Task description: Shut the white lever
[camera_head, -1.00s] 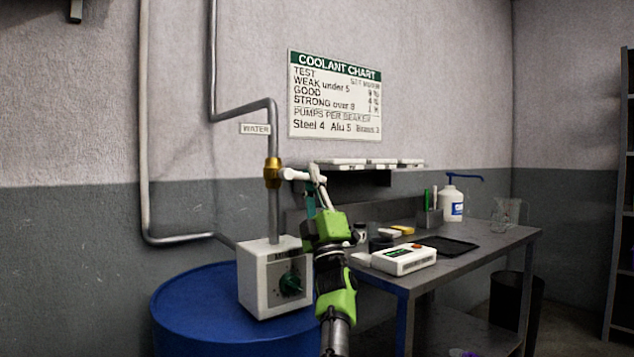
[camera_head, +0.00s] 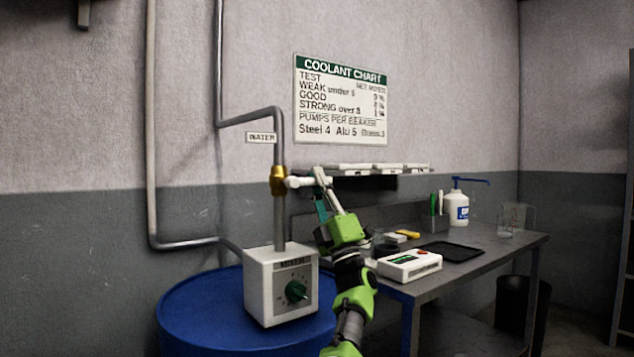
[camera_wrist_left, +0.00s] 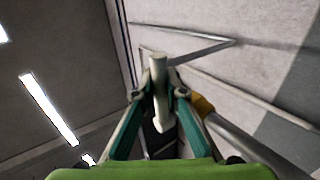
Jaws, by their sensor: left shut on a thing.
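The white lever (camera_head: 298,182) sticks out to the right from a brass valve (camera_head: 278,180) on the grey vertical pipe. My left gripper (camera_head: 322,182) is at the lever's outer end, its arm reaching up from below. In the left wrist view the white lever (camera_wrist_left: 158,88) stands between the two teal fingers of my left gripper (camera_wrist_left: 160,100), which is shut on it. The brass valve (camera_wrist_left: 203,106) shows just right of the fingers there. The fingers hide part of the lever's outer end. My right gripper is not in view.
A white mixer box (camera_head: 281,285) with a green knob stands on a blue drum (camera_head: 200,310) below the pipe. A wall shelf (camera_head: 375,168) is close behind the gripper. A grey bench (camera_head: 480,250) at right carries a white device (camera_head: 408,265) and a pump bottle (camera_head: 456,207).

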